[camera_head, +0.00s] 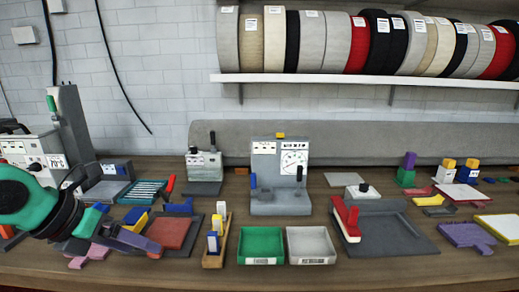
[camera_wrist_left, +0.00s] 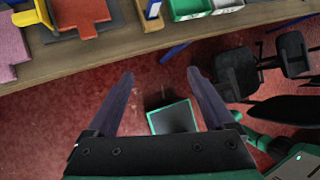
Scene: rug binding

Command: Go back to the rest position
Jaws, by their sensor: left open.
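My left gripper (camera_head: 128,238) comes in from the left in the head view, low over the front left of the workbench. In the left wrist view its two dark fingers (camera_wrist_left: 161,78) stand wide apart with nothing between them. Behind them lies the red floor, past the bench's front edge. My right gripper does not show in the head view.
The workbench (camera_head: 190,271) holds a green tray (camera_head: 260,245), a grey tray (camera_head: 311,245), a grey gauge stand (camera_head: 280,203) and a red-handled tool (camera_head: 346,217). A red piece (camera_head: 170,233) and pink piece (camera_head: 91,254) lie near the gripper. Black chairs (camera_wrist_left: 237,72) stand on the floor.

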